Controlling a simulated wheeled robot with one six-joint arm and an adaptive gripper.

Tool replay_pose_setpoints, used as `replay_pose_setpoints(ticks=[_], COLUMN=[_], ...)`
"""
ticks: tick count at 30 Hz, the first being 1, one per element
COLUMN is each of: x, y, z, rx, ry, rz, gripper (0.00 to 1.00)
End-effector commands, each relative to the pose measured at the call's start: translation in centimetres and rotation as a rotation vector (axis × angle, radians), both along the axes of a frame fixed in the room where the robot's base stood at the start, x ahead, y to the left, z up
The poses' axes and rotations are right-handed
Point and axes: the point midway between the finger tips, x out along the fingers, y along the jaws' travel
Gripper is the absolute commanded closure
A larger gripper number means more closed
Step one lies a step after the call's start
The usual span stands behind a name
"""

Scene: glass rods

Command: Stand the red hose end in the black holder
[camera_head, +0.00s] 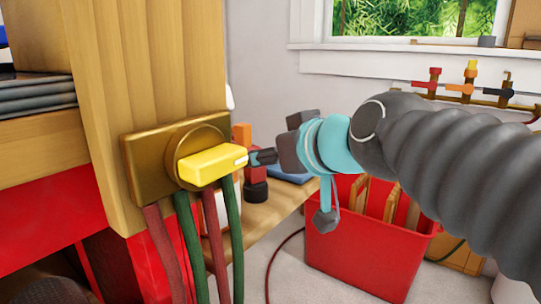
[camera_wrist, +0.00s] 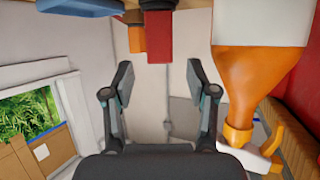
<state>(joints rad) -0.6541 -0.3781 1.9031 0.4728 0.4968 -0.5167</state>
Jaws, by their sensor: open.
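My gripper (camera_head: 263,157) is open. In the wrist view its two fingers (camera_wrist: 159,77) stand apart with nothing between them. A red block-like piece (camera_wrist: 160,40), which may be the red hose end, stands just beyond the fingers, apart from them. It appears upright on a round black base (camera_wrist: 157,4), likely the black holder. How deep the piece sits in the base I cannot tell.
An orange block (camera_head: 241,134) stands behind the red piece. A brass plate (camera_head: 133,165) with a yellow handle (camera_head: 210,164) and hanging red and green hoses is close on the left. A red crate (camera_head: 365,262) stands below my arm. An orange funnel-shaped thing (camera_wrist: 246,75) is beside the right finger.

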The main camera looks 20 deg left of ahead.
Motion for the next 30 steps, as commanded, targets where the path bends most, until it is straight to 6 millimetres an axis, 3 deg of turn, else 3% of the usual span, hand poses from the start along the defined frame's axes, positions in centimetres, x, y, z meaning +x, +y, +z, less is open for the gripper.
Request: replay_pose_setpoints(ticks=[9, 21, 23, 26, 30], x=[-2.9, -3.3, -3.1, -2.4, -2.5], y=[-3.6, -4.6, -5.6, -8.9, -16.6], z=[2.0, 1.9, 0.9, -2.6, -10.3], rx=[0.002, -0.004, -0.02, -0.064, -0.154], ry=[-0.001, 0.007, 0.024, 0.091, 0.248], rz=[0.0, -0.009, -0.034, -0.124, -0.333], gripper=[0.42, 0.42, 0.42, 0.42, 0.42])
